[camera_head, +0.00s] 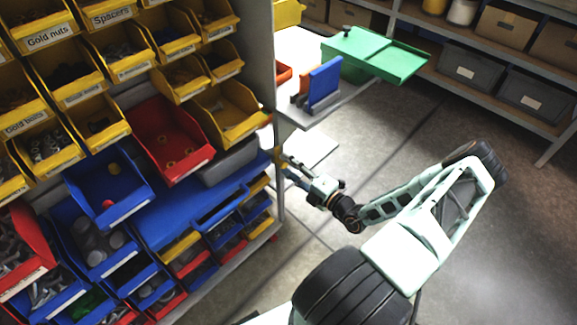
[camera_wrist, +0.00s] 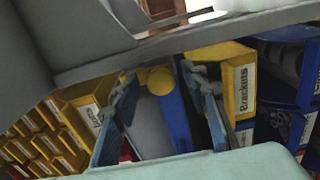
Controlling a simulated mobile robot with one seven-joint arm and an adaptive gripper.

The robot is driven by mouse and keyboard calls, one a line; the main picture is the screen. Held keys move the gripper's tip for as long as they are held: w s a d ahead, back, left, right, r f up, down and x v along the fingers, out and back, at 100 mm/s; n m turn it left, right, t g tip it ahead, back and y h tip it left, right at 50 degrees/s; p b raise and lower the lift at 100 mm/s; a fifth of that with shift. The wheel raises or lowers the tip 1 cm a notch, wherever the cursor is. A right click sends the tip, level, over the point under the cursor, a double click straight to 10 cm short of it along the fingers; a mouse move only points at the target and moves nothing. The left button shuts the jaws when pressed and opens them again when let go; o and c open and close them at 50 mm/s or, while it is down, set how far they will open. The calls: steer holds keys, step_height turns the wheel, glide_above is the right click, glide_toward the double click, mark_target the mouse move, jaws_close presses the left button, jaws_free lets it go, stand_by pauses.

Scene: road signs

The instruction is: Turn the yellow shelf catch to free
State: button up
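A round yellow piece, which looks like the shelf catch (camera_wrist: 160,79), shows in the wrist view between my fingertips, by the grey shelf edge. In the head view a small yellow bit of it (camera_head: 278,151) shows at the shelf's front post, mostly hidden by my gripper. My gripper (camera_head: 284,165) reaches left to that post. In the wrist view my gripper (camera_wrist: 160,85) has its two blue-grey fingers apart, one on each side of the yellow piece. I cannot tell whether either finger touches it. Which way the catch is turned is not clear.
Yellow bins (camera_head: 100,60), a red bin (camera_head: 172,140) and blue bins (camera_head: 108,185) fill the rack at left. A small grey shelf (camera_head: 320,108) with a blue upright piece (camera_head: 325,82) and a green tray (camera_head: 385,55) stand above my gripper. Floor at right is clear.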

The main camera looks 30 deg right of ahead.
steer(key=v, duration=1.2)
stand_by(0.4)
